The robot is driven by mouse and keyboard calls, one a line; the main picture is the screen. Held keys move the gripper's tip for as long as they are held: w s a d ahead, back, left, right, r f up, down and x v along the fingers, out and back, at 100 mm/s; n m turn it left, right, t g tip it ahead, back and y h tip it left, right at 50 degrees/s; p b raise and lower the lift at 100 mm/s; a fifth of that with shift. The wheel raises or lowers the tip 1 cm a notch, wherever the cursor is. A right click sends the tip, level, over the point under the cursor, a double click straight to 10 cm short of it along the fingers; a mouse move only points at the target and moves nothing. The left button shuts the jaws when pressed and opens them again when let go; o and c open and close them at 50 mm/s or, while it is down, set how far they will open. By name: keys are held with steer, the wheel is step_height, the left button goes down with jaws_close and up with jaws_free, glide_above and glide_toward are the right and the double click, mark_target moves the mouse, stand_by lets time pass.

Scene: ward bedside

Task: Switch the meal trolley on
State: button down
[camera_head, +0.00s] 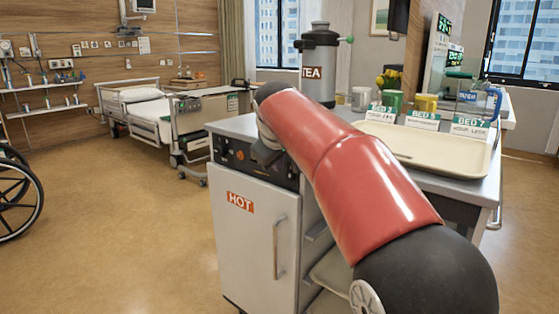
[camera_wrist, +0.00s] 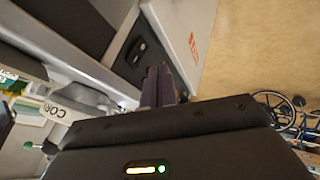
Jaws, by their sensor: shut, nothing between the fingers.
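The meal trolley (camera_head: 247,235) is a grey cabinet with a door marked HOT and a dark control panel (camera_head: 228,150) above it. The panel carries knobs and a small orange spot; my arm covers its right part. My gripper (camera_head: 262,154) is at the panel's right side, partly hidden by my arm. In the wrist view the two fingers (camera_wrist: 159,74) are together and empty, pointing at the dark panel (camera_wrist: 137,54), which shows an oval fitting. Whether the fingertips touch the panel I cannot tell.
A tea urn (camera_head: 319,65), cups and a cream tray (camera_head: 440,152) with bed cards stand on the trolley top. A vertical door handle (camera_head: 279,247) projects from the front. A bed (camera_head: 145,110) and a wheelchair (camera_head: 18,195) are at left; the floor between is clear.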

steer(key=w+d+r+p+v, duration=0.1)
steer(key=v, duration=0.9)
steer(key=shift+w, duration=0.25)
steer(key=shift+d, duration=0.1)
